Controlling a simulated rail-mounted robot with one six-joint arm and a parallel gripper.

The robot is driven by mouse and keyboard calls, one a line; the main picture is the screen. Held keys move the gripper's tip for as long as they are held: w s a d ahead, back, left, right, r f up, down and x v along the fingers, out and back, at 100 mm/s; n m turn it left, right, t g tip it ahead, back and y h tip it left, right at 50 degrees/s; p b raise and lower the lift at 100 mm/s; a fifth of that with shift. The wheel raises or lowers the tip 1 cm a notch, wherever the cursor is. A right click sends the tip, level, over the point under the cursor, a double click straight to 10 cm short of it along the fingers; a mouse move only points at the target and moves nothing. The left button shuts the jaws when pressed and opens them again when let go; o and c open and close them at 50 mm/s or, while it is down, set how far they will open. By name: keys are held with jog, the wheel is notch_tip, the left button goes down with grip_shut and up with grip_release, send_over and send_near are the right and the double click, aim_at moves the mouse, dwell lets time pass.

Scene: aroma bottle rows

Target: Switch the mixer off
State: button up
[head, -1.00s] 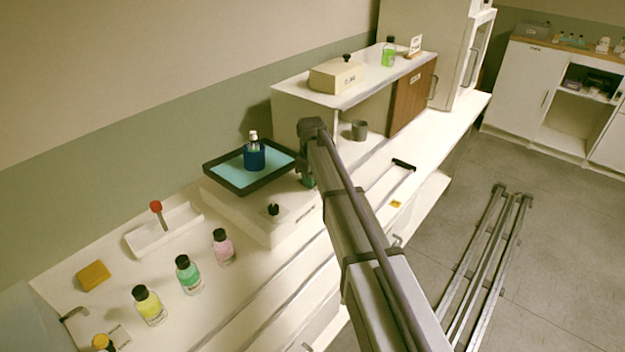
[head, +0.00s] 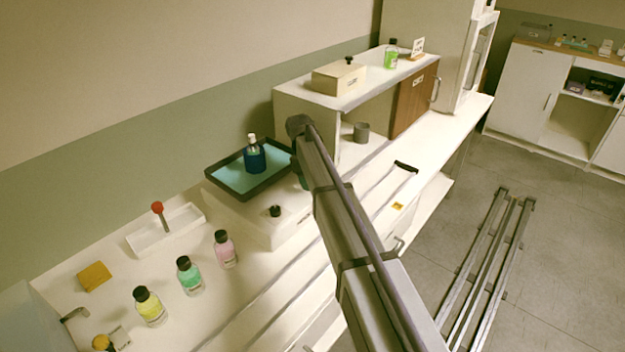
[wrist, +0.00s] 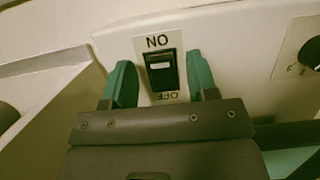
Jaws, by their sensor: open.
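The mixer (head: 292,229) is a white box with a dark-rimmed blue tray (head: 232,179) on top and a black knob (head: 275,211) on its front part. A dark blue vessel (head: 255,161) holding a bottle stands on the tray. In the wrist view, a black rocker switch (wrist: 162,70) sits on a white label, with ON and OFF upside down; ON is at the picture's top. My gripper (wrist: 161,80) is open, its teal fingertips on either side of the switch. Contact cannot be told. In the head view my arm mostly hides the gripper and the switch.
Yellow (head: 150,307), green (head: 189,277) and pink (head: 225,250) bottles stand on the counter left of the mixer. A white tray (head: 185,228) with a red-topped item lies behind them. A shelf (head: 345,98) and grey cup (head: 361,132) are to the right.

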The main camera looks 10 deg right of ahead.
jog(key=p+v, duration=1)
jog(key=v, duration=0.1)
jog(key=shift+f, duration=0.15)
jog(key=s+d+m+t+y, duration=0.1)
jog(key=s+m, duration=0.6)
jog(key=s, duration=2.7)
jog(key=shift+d+f+m+t+y, duration=0.35)
jog(key=shift+t+y, duration=0.15)
jog(key=shift+t, duration=0.3)
jog(key=shift+s, duration=0.15)
